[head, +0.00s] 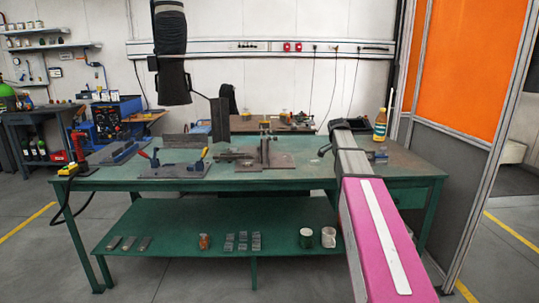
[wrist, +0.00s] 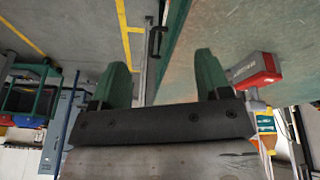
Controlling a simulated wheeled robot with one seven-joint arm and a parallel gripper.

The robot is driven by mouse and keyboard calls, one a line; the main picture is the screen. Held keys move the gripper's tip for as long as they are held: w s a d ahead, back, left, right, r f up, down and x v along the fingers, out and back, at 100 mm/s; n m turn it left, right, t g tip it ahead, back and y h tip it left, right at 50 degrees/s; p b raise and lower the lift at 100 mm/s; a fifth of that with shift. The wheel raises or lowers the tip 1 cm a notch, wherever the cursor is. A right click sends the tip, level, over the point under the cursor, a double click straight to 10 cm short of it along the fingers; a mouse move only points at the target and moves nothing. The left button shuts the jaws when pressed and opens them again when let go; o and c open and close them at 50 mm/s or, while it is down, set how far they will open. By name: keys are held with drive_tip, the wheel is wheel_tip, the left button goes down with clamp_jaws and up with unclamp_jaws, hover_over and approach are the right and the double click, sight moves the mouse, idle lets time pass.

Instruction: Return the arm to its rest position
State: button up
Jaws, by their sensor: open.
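My gripper (wrist: 161,76) shows in the wrist view with its two dark green fingers spread wide apart. Nothing is between them. Past the fingers are the edge of a green worktop and the grey floor. In the head view my pink and grey arm reaches from the lower right up over the right part of the green workbench (head: 110,184). The arm's dark far end is over the bench top; the fingers cannot be made out there.
A bottle (head: 381,124) and a blue clamp (head: 378,155) are near the arm's far end. A fixture plate (head: 262,160) is left of it. A red-and-grey device (wrist: 256,70) is close to the right finger in the wrist view. An orange panel (head: 465,60) stands at right.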

drive_tip(key=s+a+f+n+y, duration=0.1)
drive_tip(key=s+a+f+n, duration=0.3)
drive_tip(key=s+f, duration=0.6)
drive_tip(key=s+a+f+n+y, duration=0.1)
drive_tip(key=s+a+f+n, duration=0.4)
drive_tip(key=s+f, duration=0.4)
drive_tip(key=s+a+f+n+y, duration=0.1)
drive_tip(key=s+a+f+n, duration=0.4)
drive_tip(key=s+f, duration=0.5)
drive_tip(key=shift+s+a+f+y, duration=0.3)
drive_tip(key=shift+a+f, duration=0.15)
idle(0.6)
